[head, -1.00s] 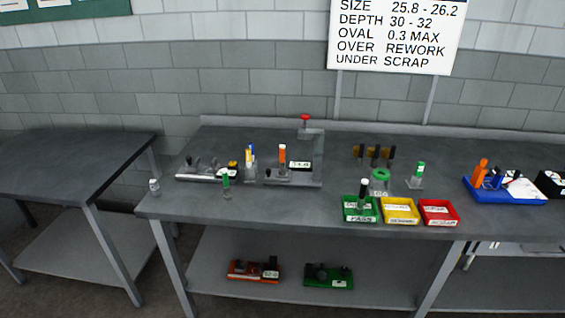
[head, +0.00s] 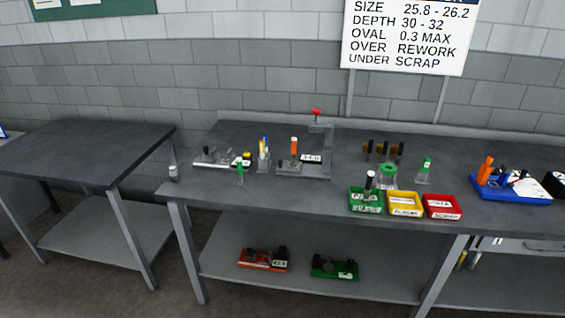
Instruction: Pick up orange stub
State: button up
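An orange upright stub (head: 294,147) stands in the grey press fixture (head: 318,150) at the middle of the workbench, under a red-topped lever (head: 316,112). A second orange piece (head: 485,168) stands in the blue tray (head: 510,193) at the right, beside blue items and a white paper. Both are small in the head view, so fine detail is unclear. My gripper is not in view.
Green (head: 365,208), yellow (head: 404,210) and red (head: 443,213) bins line the bench's front edge. A green-topped piece (head: 240,168) and a small clear jar (head: 173,172) stand near the front left. The left table (head: 80,150) is bare. Two fixtures sit on the lower shelf (head: 300,278).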

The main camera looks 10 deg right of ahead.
aim_at(293, 162)
jog(key=u, duration=0.25)
jog(key=k, duration=0.55)
jog(key=u, duration=0.9)
jog(key=k, duration=0.75)
jog(key=u, duration=0.8)
jog(key=i, duration=1.25)
jog(key=z, duration=0.5)
jog(key=i, duration=0.6)
jog(key=z, duration=0.75)
jog(key=i, duration=0.5)
jog(key=z, duration=0.2)
